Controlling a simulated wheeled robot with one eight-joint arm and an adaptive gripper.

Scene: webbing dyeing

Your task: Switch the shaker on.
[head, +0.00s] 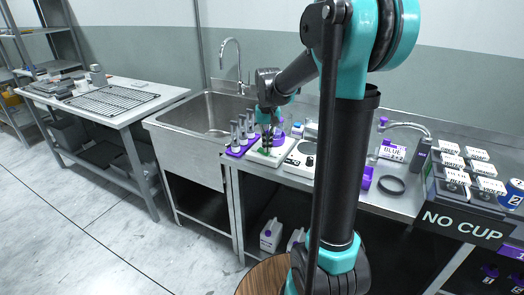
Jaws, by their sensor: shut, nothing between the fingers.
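My gripper (267,143) is shut, pointing down over a pale flat platform (257,158) on the steel counter. A small green piece shows right by the fingertips; I cannot tell whether they touch it. Just right of the platform is a white unit (293,163) with small dark round marks on its front, partly hidden behind my arm. It looks like the shaker's body or control panel, but I cannot tell for sure. Its switch position is too small to read.
A purple rack (235,152) with several grey-topped bottles stands left of the platform, close to my gripper. A sink (205,115) lies further left. Right of my arm are a "BLUE" sign (392,150), a black ring (391,185) and a "NO CUP" stand (462,224).

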